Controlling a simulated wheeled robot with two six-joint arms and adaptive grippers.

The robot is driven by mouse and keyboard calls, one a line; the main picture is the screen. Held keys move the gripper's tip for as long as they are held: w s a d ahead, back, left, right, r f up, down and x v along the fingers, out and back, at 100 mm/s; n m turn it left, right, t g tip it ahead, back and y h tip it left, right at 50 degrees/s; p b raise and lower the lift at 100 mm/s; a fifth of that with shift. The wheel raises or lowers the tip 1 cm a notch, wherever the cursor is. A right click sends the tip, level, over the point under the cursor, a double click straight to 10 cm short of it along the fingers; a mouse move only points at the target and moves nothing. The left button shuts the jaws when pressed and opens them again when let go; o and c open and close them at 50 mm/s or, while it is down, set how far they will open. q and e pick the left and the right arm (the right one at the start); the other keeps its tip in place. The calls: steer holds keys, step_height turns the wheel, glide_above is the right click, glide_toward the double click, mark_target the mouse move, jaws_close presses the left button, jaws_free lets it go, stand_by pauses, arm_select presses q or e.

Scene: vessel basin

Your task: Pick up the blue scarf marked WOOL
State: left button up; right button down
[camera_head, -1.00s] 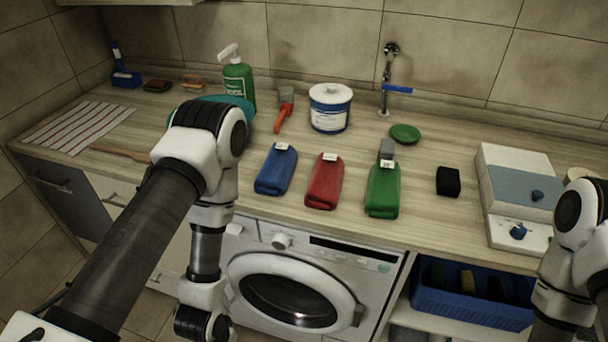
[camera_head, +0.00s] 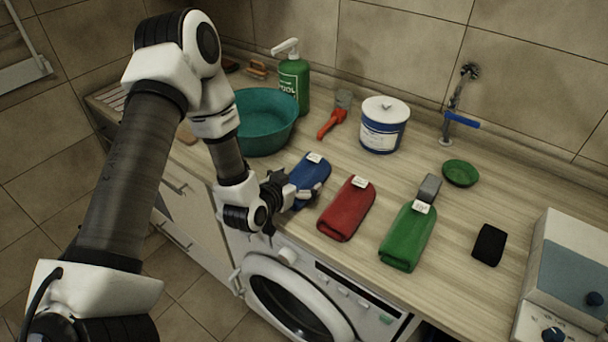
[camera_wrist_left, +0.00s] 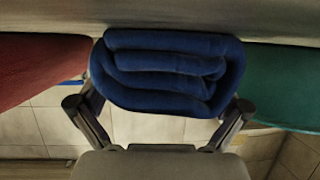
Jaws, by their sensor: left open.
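The blue scarf (camera_head: 311,172) is folded and lies on the counter, with a small white tag at its far end whose writing is too small to read. My left gripper (camera_head: 280,190) is at its near end, low over the counter's front edge. In the left wrist view the scarf's rolled end (camera_wrist_left: 170,72) fills the middle. The open fingers of the left gripper (camera_wrist_left: 160,104) stand on either side of it; I cannot tell whether they touch it. My right gripper is out of view.
A folded red cloth (camera_head: 346,210) lies close to the right of the scarf, then a green one (camera_head: 408,238). A teal basin (camera_head: 264,126) stands to its left. Behind are a green pump bottle (camera_head: 294,84), a red-handled brush (camera_head: 331,125) and a white-and-blue tub (camera_head: 384,126).

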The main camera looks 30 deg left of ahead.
arm_select(q)
steer(key=shift+w+a+f, duration=0.1)
steer(key=shift+w+f, duration=0.2)
steer(key=shift+w, duration=0.05)
steer(key=shift+s+r, duration=0.1)
steer(key=shift+s, duration=0.05)
steer(key=c, duration=1.1)
steer(key=shift+c, duration=0.2)
